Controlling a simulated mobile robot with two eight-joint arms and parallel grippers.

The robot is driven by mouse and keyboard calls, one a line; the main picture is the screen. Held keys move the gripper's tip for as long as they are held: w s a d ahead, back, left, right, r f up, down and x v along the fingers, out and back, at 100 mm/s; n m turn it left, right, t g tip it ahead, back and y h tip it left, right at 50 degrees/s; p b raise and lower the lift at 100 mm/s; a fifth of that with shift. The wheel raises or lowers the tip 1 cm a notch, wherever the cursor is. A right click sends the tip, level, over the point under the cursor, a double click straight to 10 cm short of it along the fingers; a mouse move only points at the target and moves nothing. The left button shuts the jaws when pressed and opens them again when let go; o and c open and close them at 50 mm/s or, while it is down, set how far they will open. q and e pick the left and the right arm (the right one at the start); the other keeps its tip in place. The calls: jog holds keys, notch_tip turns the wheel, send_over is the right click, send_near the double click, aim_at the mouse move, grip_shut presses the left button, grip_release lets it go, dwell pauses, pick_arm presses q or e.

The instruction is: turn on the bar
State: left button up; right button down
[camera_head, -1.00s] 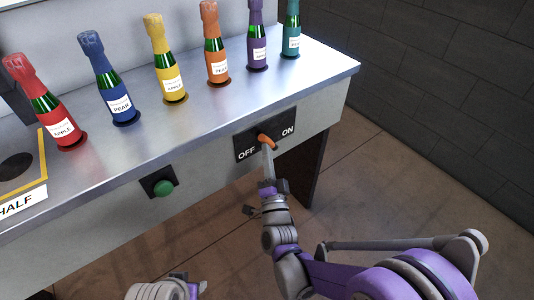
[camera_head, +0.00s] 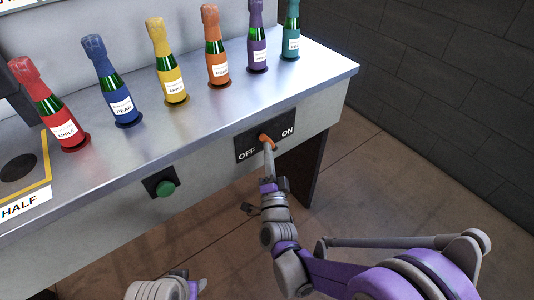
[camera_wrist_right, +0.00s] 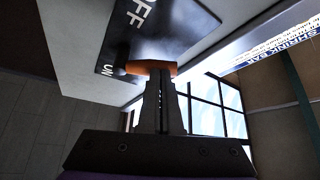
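The switch is a black plate (camera_head: 250,148) marked OFF at left and ON at right, on the front face of the metal counter. Its orange lever (camera_head: 266,138) sits between the two words. My right gripper (camera_head: 268,150) reaches up to the lever from below. In the right wrist view, the fingers (camera_wrist_right: 163,80) are close together with their tips at the orange lever (camera_wrist_right: 152,68), which lies across them. They look shut and touching it, not wrapped around it. My left gripper (camera_head: 196,286) shows only partly at the bottom edge, away from the switch.
A green button (camera_head: 165,188) is on the counter front, left of the switch. Several foil-topped bottles stand in a row on the counter top (camera_head: 215,112). A dark brick wall (camera_head: 440,90) stands at right. The floor before the counter is open.

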pick_arm(q)
notch_tip(320, 180, up, 6)
jog(key=p, duration=0.5)
jog(key=shift+s+r, duration=0.15)
jog(key=shift+s, duration=0.05)
pick_arm(e)
jog(key=w+d+m+g, duration=0.1)
jog(key=m, duration=0.1)
jog(key=w+d+r+m+g+h, duration=0.1)
jog(key=m+g, duration=0.1)
jog(key=m, duration=0.1)
jog(key=w+d+r+m+g, duration=0.1)
jog(key=d+m, duration=0.1)
jog(key=shift+r, duration=0.1)
jog(key=shift+s, duration=0.1)
